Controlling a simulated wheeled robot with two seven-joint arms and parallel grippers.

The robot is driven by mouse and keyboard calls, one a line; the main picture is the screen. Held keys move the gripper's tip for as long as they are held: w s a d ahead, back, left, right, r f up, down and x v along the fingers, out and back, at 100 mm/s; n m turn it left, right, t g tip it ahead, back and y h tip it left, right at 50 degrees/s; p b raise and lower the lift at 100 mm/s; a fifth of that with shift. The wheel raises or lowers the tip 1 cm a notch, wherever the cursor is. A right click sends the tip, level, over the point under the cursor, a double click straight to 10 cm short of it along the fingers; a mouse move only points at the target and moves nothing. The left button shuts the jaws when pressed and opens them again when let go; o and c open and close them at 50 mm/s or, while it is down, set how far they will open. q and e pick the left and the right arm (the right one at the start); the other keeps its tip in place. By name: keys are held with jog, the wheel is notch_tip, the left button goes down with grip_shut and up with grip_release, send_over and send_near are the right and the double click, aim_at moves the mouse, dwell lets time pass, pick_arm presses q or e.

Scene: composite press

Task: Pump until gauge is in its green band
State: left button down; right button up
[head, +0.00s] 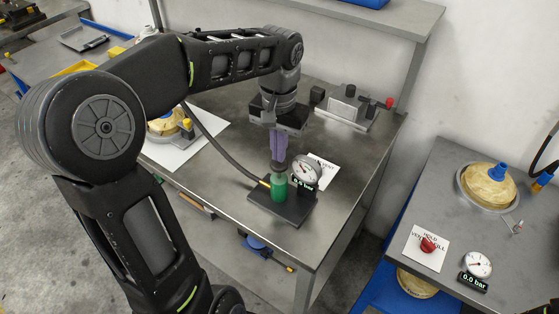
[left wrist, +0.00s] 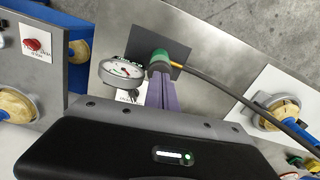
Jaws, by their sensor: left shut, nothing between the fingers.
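The green pump (head: 279,189) stands upright on a dark base plate on the metal table, with a dark hose running off to the left. The round white gauge (head: 306,173) is beside it; its small display seems to read about 0.0 bar, and the needle is too small to read against the band. My left gripper (head: 278,157) is shut and empty, pointing down right above the pump top; I cannot tell whether it touches. In the left wrist view its purple fingers (left wrist: 162,80) overlap the green pump (left wrist: 159,58), with the gauge (left wrist: 122,71) to the left.
A white vent card (head: 325,167) lies behind the gauge. A metal fixture (head: 348,105) stands at the table's back. On the right table are a yellowish round part (head: 487,185), a red knob (head: 428,243) and a second gauge (head: 478,264) with a 0.0 bar display.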

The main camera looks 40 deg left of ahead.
pick_arm(q)
jog(key=shift+r+p, duration=1.75)
jog(key=shift+r, duration=0.65)
